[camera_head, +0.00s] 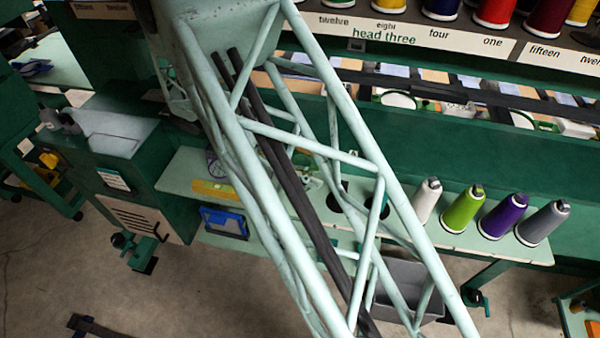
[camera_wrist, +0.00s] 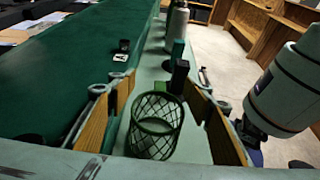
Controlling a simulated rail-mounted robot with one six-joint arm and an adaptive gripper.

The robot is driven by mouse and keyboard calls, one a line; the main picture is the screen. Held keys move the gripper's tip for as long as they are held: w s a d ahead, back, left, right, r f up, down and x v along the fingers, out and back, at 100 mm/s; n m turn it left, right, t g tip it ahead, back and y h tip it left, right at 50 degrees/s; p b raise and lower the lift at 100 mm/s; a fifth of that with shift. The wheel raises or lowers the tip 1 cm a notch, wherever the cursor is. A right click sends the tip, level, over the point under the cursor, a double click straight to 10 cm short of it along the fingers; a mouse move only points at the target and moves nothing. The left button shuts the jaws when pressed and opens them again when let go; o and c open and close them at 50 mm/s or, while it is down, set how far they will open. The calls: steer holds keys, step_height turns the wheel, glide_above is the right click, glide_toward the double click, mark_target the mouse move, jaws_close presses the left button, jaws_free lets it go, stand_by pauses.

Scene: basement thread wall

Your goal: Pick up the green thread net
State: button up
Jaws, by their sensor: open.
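A green open mesh cylinder (camera_wrist: 155,125), which looks like the thread net, stands upright on the pale green shelf (camera_wrist: 150,75) in the wrist view. My gripper (camera_wrist: 157,95) is open, with a wood-coloured finger pad on each side of the net. The net appears between the pads in the picture, with gaps on both sides; I cannot tell its exact depth between them. In the head view I cannot make out the net or my gripper; a pale green lattice frame covers much of the middle.
White (camera_head: 426,203), green (camera_head: 462,211), purple (camera_head: 502,217) and grey (camera_head: 543,223) thread cones stand on the shelf's right part. A blue tray (camera_head: 224,222) and grey bin (camera_head: 405,285) are lower down. Dark objects stand beyond the net in the wrist view.

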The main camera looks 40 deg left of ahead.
steer(key=shift+w+d+f, duration=0.25)
steer(key=shift+d, duration=0.3)
steer(key=c, duration=0.4)
steer(key=shift+r, duration=0.15)
stand_by(0.3)
steer(key=shift+r+p, duration=0.55)
steer(key=shift+r, duration=4.3)
steer(key=shift+a, duration=0.1)
